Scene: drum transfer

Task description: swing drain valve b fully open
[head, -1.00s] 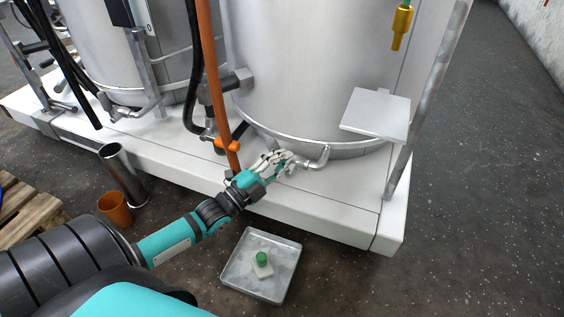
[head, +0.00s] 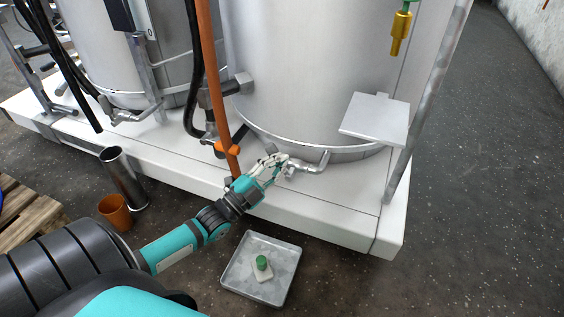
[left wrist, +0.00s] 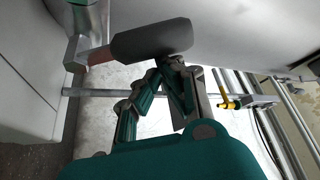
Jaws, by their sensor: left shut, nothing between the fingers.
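The drain valve (head: 291,170) sits at the foot of the right tank, on a bent metal outlet pipe (head: 318,163). I see no letter on it. My left gripper (head: 272,161) is beside the valve, on its left, with its fingers shut and empty. In the left wrist view, a dark grey rounded handle (left wrist: 150,40) lies across the picture, right at the fingertips (left wrist: 167,66). It joins a silver metal piece (left wrist: 84,48) on the left. Whether the fingers touch the handle I cannot tell. My right gripper is not in view.
The right tank (head: 300,80) stands on a white plinth (head: 330,222). An orange pipe (head: 215,90) and black hose run down left of the gripper. A grey tray (head: 268,287) with a green-topped item, an orange cup (head: 115,210) and a steel cylinder (head: 125,178) are on the floor.

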